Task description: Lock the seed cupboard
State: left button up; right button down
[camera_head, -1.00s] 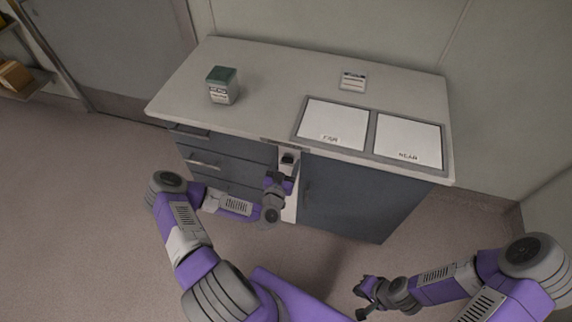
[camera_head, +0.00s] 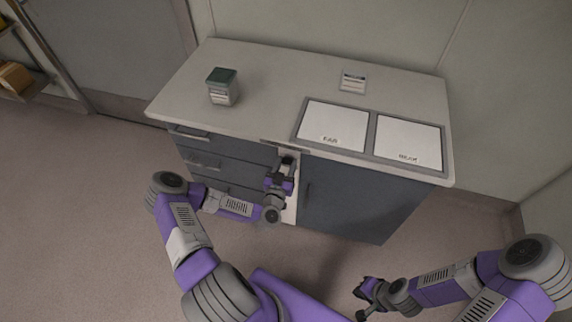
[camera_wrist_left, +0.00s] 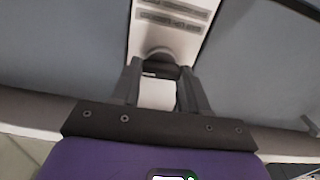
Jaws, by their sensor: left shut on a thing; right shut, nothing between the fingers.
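The seed cupboard is a grey-blue unit whose closed door (camera_head: 352,200) has a vertical handle on its left side. A narrow white panel (camera_head: 290,210) stands between the door and the drawers. In the left wrist view, the panel (camera_wrist_left: 172,22) bears label strips and a round grey lock fitting (camera_wrist_left: 160,54). My left gripper (camera_head: 286,165) is at this panel, shut on a small lock piece, a key or knob, at the fitting. A pale block (camera_wrist_left: 157,93) shows between its fingers. The piece's exact shape is mostly hidden. My right gripper (camera_head: 362,300) is shut and empty, low in front of the cupboard.
Drawers (camera_head: 215,163) with bar handles are left of the panel. The floor at left is clear.

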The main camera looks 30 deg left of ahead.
pick_arm(q)
jog(key=n, duration=0.3)
jog(key=shift+n+p, duration=0.3)
jog(key=n, duration=0.4)
jog(key=shift+a+f+n, duration=0.1)
jog(key=shift+a+n, duration=0.05)
jog(key=shift+n, duration=0.15)
jog(key=n, duration=0.4)
jog(key=shift+f+n, duration=0.1)
jog(key=shift+n, duration=0.2)
jog(key=shift+n+b, duration=0.45)
jog(key=shift+n, duration=1.85)
jog(key=o, duration=1.1)
jog(key=shift+c, duration=0.2)
